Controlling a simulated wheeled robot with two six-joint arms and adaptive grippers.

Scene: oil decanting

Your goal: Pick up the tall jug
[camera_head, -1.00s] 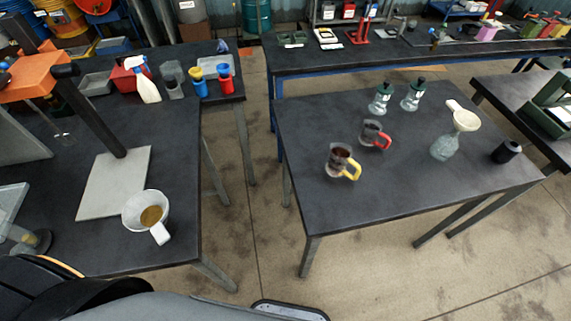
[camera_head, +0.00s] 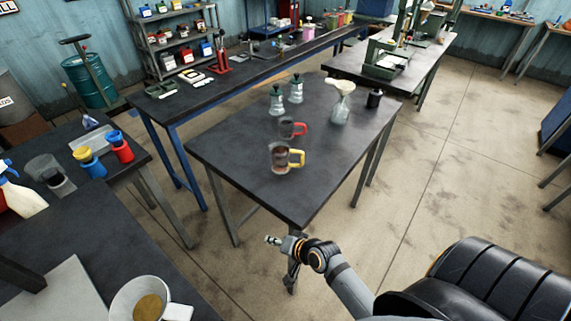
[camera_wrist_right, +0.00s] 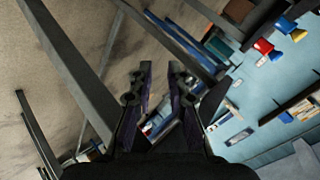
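Two clear jugs with dark contents stand upright on the middle table (camera_head: 240,150). The yellow-handled jug (camera_head: 281,158) is nearer and looks bigger; the red-handled jug (camera_head: 288,128) is just behind it. I cannot tell for sure which one is the tall jug. My right gripper (camera_head: 271,240) is in front of the table's near edge, apart from both jugs. In the right wrist view its two fingers (camera_wrist_right: 160,75) stand apart with nothing between them, and no jug shows there. My left gripper is not in view.
Two dark-topped bottles (camera_head: 286,95), a flask with a funnel (camera_head: 341,105) and a black cylinder (camera_head: 374,99) stand behind the jugs. Open floor lies right of the middle table.

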